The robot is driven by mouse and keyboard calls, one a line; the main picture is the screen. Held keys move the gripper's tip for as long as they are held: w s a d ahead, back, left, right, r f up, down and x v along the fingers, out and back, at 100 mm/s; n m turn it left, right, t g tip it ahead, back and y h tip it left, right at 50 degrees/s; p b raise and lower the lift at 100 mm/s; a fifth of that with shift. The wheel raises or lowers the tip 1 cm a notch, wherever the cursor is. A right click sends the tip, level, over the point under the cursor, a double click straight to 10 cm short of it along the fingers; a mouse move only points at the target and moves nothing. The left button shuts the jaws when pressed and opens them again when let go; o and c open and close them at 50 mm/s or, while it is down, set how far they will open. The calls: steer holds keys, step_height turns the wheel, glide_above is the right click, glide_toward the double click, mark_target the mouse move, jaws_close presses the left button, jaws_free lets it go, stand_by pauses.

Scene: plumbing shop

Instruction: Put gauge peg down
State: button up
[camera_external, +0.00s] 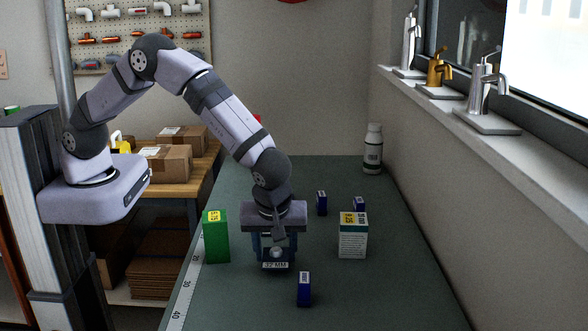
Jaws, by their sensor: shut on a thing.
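My gripper (275,255) points down low over the green bench top, left of its middle. It is shut on the gauge peg (277,253), of which a small rounded grey part shows between the fingers. Most of the peg is hidden by the fingers and gripper body. A dark piece with a white label reading "22 MM" (275,265) is directly below the fingers. I cannot tell whether this piece is part of the peg or a separate holder, or whether the peg touches it.
Small blue boxes stand in front (304,289) and behind (321,203), (359,204). A white bottle (373,149) is at the back. The bench's front right is clear.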

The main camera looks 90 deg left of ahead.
steer(key=shift+f, duration=0.75)
steer(key=shift+f, duration=0.2)
steer(key=o, duration=1.3)
steer(key=shift+r, duration=0.2)
steer(key=b+v, duration=0.4)
steer(key=v, duration=0.8)
